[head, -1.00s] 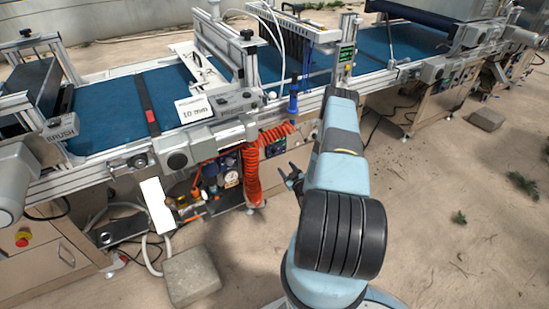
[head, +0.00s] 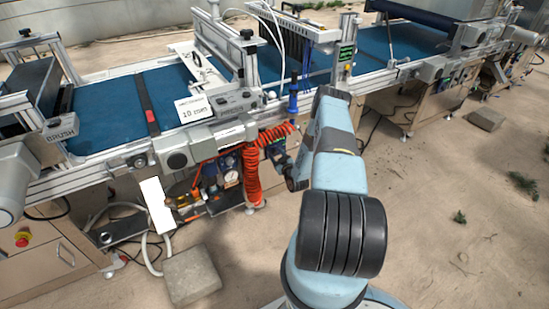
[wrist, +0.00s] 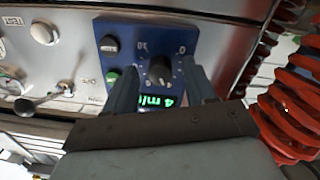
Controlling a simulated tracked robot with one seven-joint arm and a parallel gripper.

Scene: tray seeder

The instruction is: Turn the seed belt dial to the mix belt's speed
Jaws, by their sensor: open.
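The black dial (wrist: 160,70) sits on a blue control box (wrist: 118,32) under the belt frame, with scale marks around it. A green lit readout (wrist: 157,101) below the dial shows a 4 and a partly hidden unit. My gripper (wrist: 160,72) is open, with one finger on each side of the dial; I cannot tell whether they touch it. In the head view my gripper (head: 279,156) is at the blue box, mostly hidden by my arm. A white card (head: 193,108) on the line reads 10, its unit blurred. A small green display (head: 346,53) stands further right, too small to read.
A red coiled hose (wrist: 290,110) hangs close to the right of the box, also in the head view (head: 252,175). A toggle lever (wrist: 40,103) and white button (wrist: 42,33) lie left. A stone block (head: 191,277) is on the floor.

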